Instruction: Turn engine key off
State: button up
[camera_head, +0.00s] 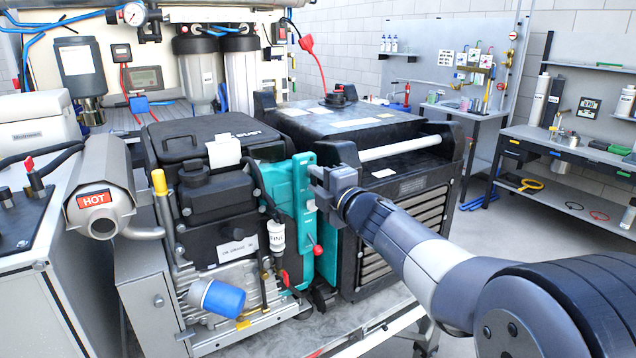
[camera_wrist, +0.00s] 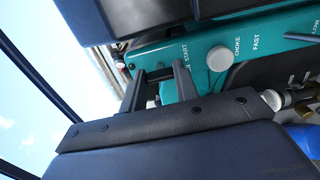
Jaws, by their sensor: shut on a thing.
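The teal engine control panel (camera_head: 303,225) stands on the right side of the engine (camera_head: 215,220). In the wrist view the panel (camera_wrist: 172,52) shows the labels START, CHOKE, FAST and LOW. My gripper (camera_head: 318,188) is at the panel's upper right edge. In the wrist view my gripper (camera_wrist: 158,74) has its two fingers against the panel beside the START label. It is shut on the engine key, which is mostly hidden between the fingers, so its turned position cannot be read.
A white choke knob (camera_wrist: 219,58) sits just right of the fingers. A red-tipped lever (camera_head: 317,250) is below my gripper. A black generator box (camera_head: 365,150) stands close behind. A muffler (camera_head: 102,190) marked HOT is at left. Open floor lies to the right.

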jog(key=o, duration=1)
jog(key=shift+s, duration=0.1)
jog(key=v, duration=1)
jog(key=shift+s+d+b, duration=0.25)
jog(key=shift+s+b, duration=0.05)
jog(key=shift+w, duration=0.1)
jog(key=p+x, duration=0.1)
jog(key=x, duration=1)
